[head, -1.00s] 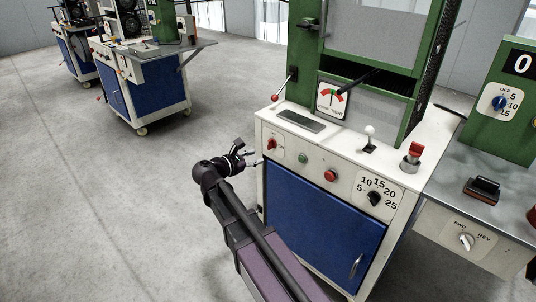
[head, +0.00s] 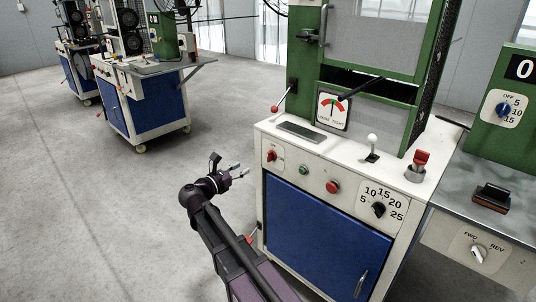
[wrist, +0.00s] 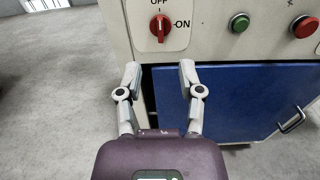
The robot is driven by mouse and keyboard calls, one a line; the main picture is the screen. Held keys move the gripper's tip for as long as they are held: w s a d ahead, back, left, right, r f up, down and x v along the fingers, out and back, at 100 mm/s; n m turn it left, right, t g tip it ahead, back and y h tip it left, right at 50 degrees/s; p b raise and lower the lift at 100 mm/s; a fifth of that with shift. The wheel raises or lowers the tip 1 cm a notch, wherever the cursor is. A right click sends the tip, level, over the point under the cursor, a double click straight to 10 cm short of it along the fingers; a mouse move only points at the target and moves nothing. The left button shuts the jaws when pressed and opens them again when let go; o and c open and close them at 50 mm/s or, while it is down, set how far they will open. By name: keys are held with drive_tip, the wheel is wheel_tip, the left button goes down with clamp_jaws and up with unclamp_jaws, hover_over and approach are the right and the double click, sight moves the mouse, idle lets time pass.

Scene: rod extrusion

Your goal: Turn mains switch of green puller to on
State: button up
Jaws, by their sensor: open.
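The green puller (head: 300,80) has a white front panel, and its mains switch is a red rotary knob (head: 271,156) at the panel's upper left. In the wrist view the knob (wrist: 160,28) stands upright toward the OFF mark, with ON printed to its right. My gripper (head: 242,170) is open and empty, left of the panel and a little lower than the knob. In the wrist view its two fingertips (wrist: 159,74) are spread below the knob, apart from it.
A green button (wrist: 239,22) and a red button (wrist: 304,26) sit right of the knob. Below is a blue cabinet door (head: 320,230). A lever with a red ball (head: 275,109) stands above the panel. The grey floor (head: 80,200) to the left is clear.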

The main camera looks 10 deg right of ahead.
sight(268, 153)
drive_tip(key=x, duration=1.3)
drive_tip(key=shift+w+d, duration=0.2)
clamp_jaws()
